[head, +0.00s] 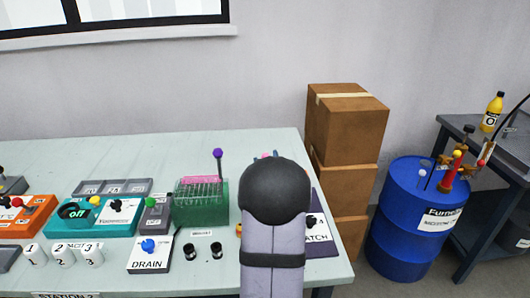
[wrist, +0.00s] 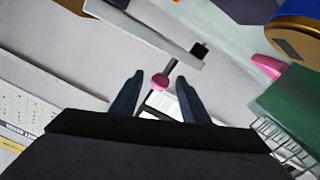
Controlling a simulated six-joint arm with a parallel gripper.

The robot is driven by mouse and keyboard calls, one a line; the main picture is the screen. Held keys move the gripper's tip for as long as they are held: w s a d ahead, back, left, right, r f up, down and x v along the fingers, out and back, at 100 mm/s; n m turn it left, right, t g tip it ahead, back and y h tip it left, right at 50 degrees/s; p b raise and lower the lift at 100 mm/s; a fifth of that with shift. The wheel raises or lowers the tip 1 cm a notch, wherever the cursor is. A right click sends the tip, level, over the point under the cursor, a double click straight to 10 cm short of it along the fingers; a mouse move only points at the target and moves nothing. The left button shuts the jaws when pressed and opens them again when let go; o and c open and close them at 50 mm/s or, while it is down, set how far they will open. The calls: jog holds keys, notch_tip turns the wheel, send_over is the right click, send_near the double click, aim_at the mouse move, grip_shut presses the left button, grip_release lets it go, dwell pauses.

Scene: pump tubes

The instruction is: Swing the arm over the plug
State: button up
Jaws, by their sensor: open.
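In the wrist view my gripper (wrist: 158,88) is open, with two dark fingers apart.
Stacked cardboard boxes (head: 345,130) and a blue drum (head: 405,220) stand to the right. The table's back strip is clear.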

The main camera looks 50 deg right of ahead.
jog(key=x, duration=0.6)
jog(key=shift+p, duration=0.35)
grip_shut()
